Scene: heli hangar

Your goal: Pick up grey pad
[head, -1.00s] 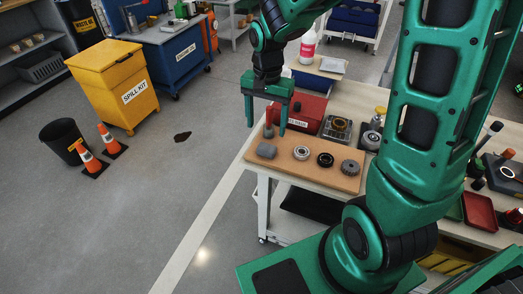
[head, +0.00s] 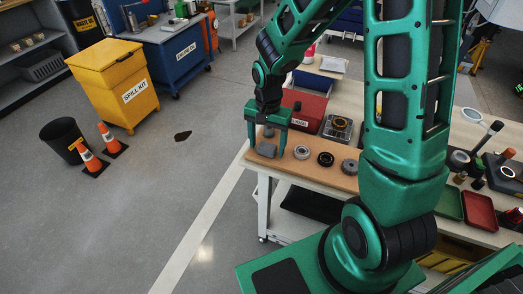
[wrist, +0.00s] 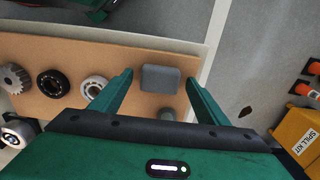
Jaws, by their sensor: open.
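The grey pad (head: 267,150) is a small rounded block lying at the left end of a tan board (head: 322,178) on the workbench. In the wrist view the grey pad (wrist: 160,79) shows between and just beyond the two green fingers. My gripper (head: 267,146) is open and empty, pointing down over the pad, with one finger on either side of it in the picture. In the wrist view my gripper (wrist: 160,88) has its fingers wide apart. I cannot tell how far above the board the fingertips are.
A bearing ring (head: 302,152), a black ring (head: 325,159) and a gear (head: 349,166) lie in a row right of the pad. A small grey piece (wrist: 167,114) is near the pad. Floor left of the bench is open.

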